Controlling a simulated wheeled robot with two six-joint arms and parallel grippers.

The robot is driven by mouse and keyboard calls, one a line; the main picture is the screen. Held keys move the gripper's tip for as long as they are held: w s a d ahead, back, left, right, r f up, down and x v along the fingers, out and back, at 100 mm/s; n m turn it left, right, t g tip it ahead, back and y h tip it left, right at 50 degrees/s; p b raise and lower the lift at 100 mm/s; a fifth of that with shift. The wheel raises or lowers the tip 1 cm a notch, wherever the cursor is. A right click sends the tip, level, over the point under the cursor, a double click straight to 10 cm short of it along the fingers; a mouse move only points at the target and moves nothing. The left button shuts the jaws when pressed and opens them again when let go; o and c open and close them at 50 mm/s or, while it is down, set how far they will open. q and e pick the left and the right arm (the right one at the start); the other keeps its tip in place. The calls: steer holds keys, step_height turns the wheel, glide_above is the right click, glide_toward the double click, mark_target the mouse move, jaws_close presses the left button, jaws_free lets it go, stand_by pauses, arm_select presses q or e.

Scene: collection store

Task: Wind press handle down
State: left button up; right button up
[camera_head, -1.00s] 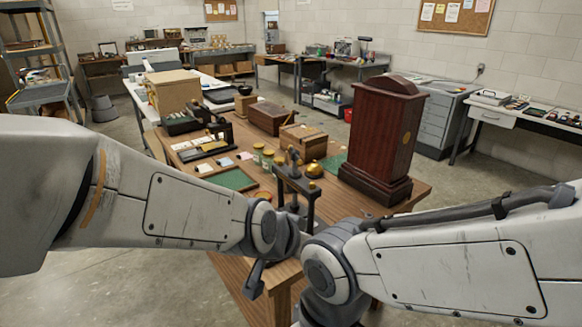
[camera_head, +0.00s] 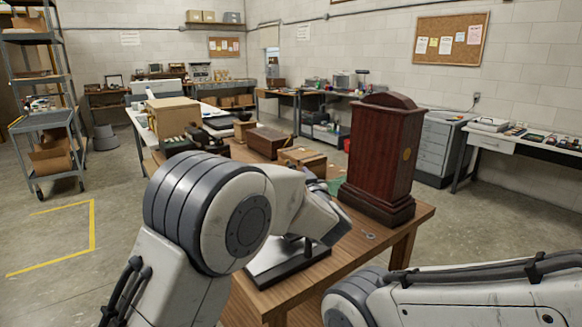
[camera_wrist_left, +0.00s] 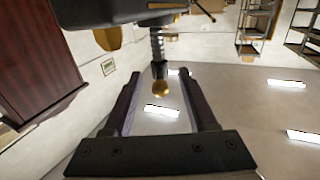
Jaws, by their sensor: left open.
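In the left wrist view, a brass ball (camera_wrist_left: 161,88) hangs at the end of a dark ridged rod (camera_wrist_left: 157,45) under a dark block (camera_wrist_left: 115,10), which look like parts of the press. My left gripper (camera_wrist_left: 160,76) is open, with one finger on each side of the ball. I see gaps beside the ball, and the fingers do not grip it. A second brass piece (camera_wrist_left: 108,38) shows near the block. In the head view my left arm hides most of the press; a low dark base with a pale face (camera_head: 290,263) shows below the arm. My right gripper is out of view.
A tall red-brown cabinet (camera_head: 385,150) stands on the wooden table (camera_head: 405,218), close right of my left arm. A wooden box (camera_head: 302,158) and a brown chest (camera_head: 268,140) lie behind. A small metal piece (camera_head: 369,236) lies near the table's right edge.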

mark_target(290, 163)
arm_select(q)
steer(key=x, duration=0.6)
steer(key=shift+p, duration=0.4)
jaws_close()
steer(key=m+h+b, duration=0.1)
steer(key=h+b, duration=0.1)
steer(key=b, duration=0.1)
steer(key=m+h+b, duration=0.2)
steer(key=h+b, duration=0.1)
steer(key=shift+d+f+t, duration=0.15)
steer(key=shift+d+t, duration=0.05)
steer(key=shift+t, duration=0.1)
steer(key=shift+d+r+m+h, duration=0.1)
steer(key=shift+r+m+h, duration=0.1)
steer(key=shift+m+h, duration=0.2)
